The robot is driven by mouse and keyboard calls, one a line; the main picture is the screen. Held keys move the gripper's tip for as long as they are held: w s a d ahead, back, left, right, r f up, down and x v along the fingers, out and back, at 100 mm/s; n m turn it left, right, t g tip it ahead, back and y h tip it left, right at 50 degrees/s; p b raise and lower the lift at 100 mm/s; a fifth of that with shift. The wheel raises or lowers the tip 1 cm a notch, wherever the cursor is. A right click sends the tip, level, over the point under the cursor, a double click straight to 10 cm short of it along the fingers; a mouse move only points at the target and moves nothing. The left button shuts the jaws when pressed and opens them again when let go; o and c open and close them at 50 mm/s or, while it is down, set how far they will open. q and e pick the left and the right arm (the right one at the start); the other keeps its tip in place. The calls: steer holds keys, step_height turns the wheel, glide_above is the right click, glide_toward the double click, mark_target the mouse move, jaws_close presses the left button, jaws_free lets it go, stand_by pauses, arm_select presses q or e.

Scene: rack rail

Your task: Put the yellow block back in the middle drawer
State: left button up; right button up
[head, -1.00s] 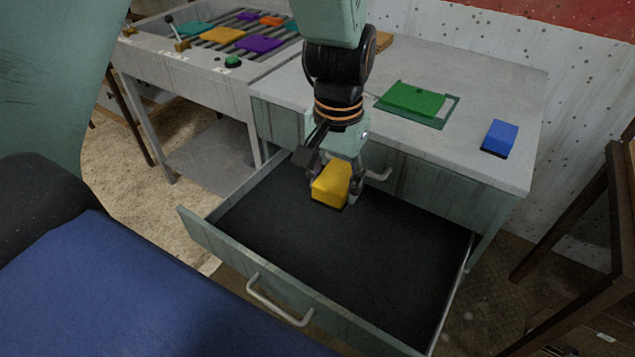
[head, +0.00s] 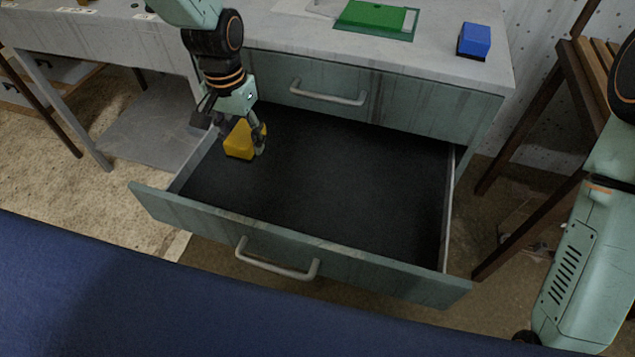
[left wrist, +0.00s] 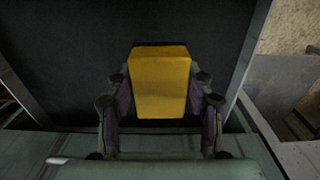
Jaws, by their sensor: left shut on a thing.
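The yellow block (head: 239,140) is held in my left gripper (head: 238,132), which is shut on it. The open drawer (head: 330,180) has a dark, empty floor and a green front with a metal handle. In the head view the block is over the drawer's left part, near its left wall. In the left wrist view the yellow block (left wrist: 160,82) sits between both fingers of my left gripper (left wrist: 160,95), with the dark drawer floor (left wrist: 75,50) behind it. I cannot tell whether the block touches the floor. Part of my right arm shows at the right edge, but its gripper is out of view.
A closed drawer (head: 330,92) with a handle is above the open one. On the tabletop are a green block in a green frame (head: 375,17) and a blue block (head: 474,40). A brown wooden rack (head: 560,110) stands at the right.

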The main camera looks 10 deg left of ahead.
arm_select(q)
steer(key=a+f+b, duration=0.1)
steer(key=a+f, duration=0.2)
steer(key=f, duration=0.2)
steer(key=b, duration=0.3)
glide_above(240, 189)
step_height(240, 189, down, 8)
steer(key=shift+r, duration=0.25)
steer(key=shift+d+f, duration=0.1)
steer(key=shift+f, duration=0.25)
step_height(240, 189, down, 2)
steer(key=shift+s+d+f+b, duration=0.1)
steer(key=shift+d+b, duration=0.05)
steer(key=shift+b, duration=0.45)
steer(key=shift+f, duration=0.25)
steer(key=shift+a, duration=0.2)
arm_select(e)
step_height(240, 189, down, 6)
